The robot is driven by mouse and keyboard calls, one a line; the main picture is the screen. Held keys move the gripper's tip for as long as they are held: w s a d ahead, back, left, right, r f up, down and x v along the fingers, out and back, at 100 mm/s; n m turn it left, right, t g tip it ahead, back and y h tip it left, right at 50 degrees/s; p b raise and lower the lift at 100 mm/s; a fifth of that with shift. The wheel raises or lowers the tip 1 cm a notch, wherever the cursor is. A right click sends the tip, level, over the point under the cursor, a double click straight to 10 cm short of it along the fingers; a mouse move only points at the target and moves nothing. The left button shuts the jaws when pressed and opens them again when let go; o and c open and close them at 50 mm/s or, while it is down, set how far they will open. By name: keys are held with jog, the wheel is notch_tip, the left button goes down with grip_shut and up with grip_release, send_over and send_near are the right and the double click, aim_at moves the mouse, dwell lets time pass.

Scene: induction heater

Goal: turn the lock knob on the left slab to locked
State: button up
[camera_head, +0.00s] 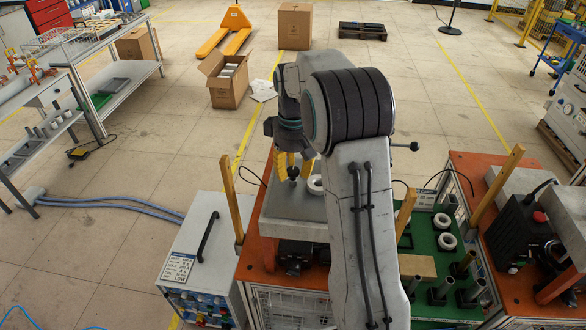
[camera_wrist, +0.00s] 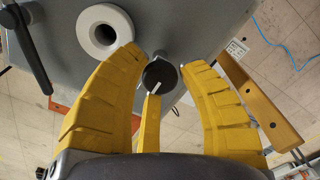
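The lock knob (camera_wrist: 160,77) is a round black knob with a short white mark on the grey left slab (camera_wrist: 190,25). The mark runs diagonally in the wrist view. My gripper (camera_wrist: 165,70) has yellow fingers spread around the knob, one on each side and a third below it in the picture. The fingers look apart or barely touching; contact is unclear. In the head view, my gripper (camera_head: 288,165) points down over the left slab (camera_head: 285,207), and my arm hides much of the slab's right side.
A white ring (camera_wrist: 104,31) lies on the slab close to the left finger. A black lever (camera_wrist: 28,48) is at the upper left of the wrist view. A wooden post (camera_wrist: 262,105) stands right of the slab there. A green tray (camera_head: 425,240) with tubes and rings lies right of my arm.

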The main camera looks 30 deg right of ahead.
grip_shut()
dwell(0.4)
jog(key=m, duration=0.4)
jog(key=shift+s+f, duration=0.1)
jog(key=m, duration=0.4)
jog(key=shift+m, duration=0.3)
jog(key=m, duration=0.4)
jog(key=shift+m, duration=0.3)
jog(key=m, duration=0.4)
jog(key=shift+m+b, duration=0.3)
